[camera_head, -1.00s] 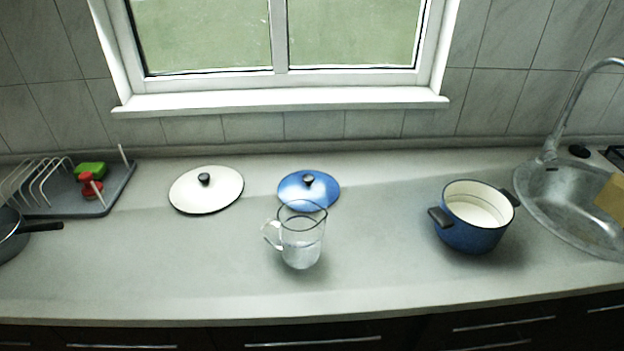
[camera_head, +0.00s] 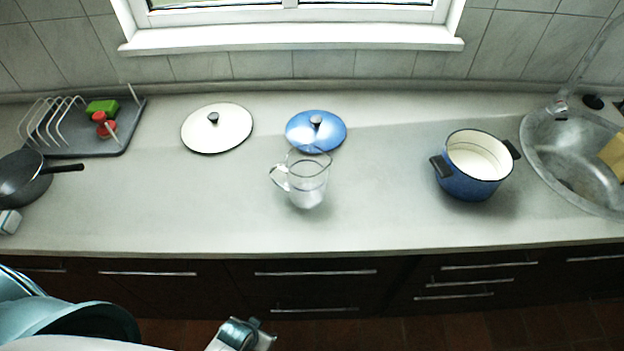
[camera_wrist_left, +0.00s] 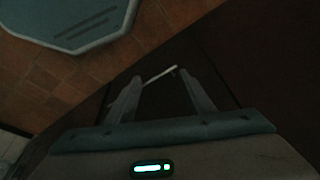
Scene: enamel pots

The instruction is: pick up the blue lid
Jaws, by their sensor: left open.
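The blue lid (camera_head: 327,137) with a dark knob lies on the counter, left of the middle of its depth line with the wall, behind a clear glass jug (camera_head: 308,186). The jug's rim overlaps the lid's front edge in the head view. My left gripper (camera_head: 242,336) is low at the bottom of the head view, in front of the counter and far from the lid. In the left wrist view the left gripper (camera_wrist_left: 160,88) has its fingers apart, with nothing between them. The right gripper is not in view.
A white lid (camera_head: 217,133) lies left of the blue lid. A blue pot (camera_head: 474,184) stands at the right, near the sink (camera_head: 570,165). A dish rack (camera_head: 75,140) and a dark pan (camera_head: 22,178) are at the left. The counter's front middle is clear.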

